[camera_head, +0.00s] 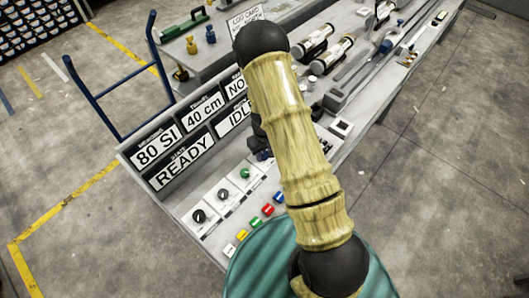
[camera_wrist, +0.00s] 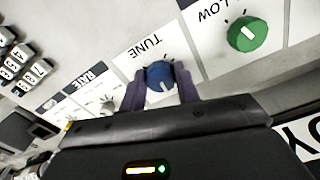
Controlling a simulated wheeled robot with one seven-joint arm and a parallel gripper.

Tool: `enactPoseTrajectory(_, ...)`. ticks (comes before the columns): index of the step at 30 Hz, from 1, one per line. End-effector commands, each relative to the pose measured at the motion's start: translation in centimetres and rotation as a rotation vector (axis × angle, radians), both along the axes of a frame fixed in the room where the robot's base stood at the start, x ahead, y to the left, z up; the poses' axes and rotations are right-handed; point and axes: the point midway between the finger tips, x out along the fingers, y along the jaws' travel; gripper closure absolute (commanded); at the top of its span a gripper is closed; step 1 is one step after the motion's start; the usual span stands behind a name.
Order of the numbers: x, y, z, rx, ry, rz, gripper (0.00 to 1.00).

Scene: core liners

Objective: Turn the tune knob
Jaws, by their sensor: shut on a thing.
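The tune knob (camera_wrist: 160,75) is blue with a white pointer mark and sits under the printed word TUNE in the wrist view. My gripper (camera_wrist: 160,88) has its two dark fingers on either side of this knob and is shut on it. In the head view my arm covers most of my gripper and the tune knob, so the grip cannot be seen clearly there. A green knob (camera_wrist: 247,34) labelled LOW, partly cut off, is beside it in the wrist view.
The panel also carries black knobs (camera_head: 198,215), coloured buttons (camera_head: 267,209) and display signs such as READY (camera_head: 181,164). A blue cart frame (camera_head: 112,127) stands at the left. Tubes (camera_head: 331,55) lie on the bench behind my arm. Open floor (camera_head: 450,150) is at the right.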

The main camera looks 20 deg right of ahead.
Motion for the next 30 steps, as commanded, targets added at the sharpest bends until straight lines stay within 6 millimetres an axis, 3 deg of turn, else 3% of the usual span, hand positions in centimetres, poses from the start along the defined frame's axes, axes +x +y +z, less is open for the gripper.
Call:
enactPoseTrajectory(11, 0.01, 0.07, -0.02, 0.000, -0.001, -0.224, 0.91)
enactPoseTrajectory(30, 0.10, 0.33, 0.10, 0.000, -0.001, -0.823, 0.91)
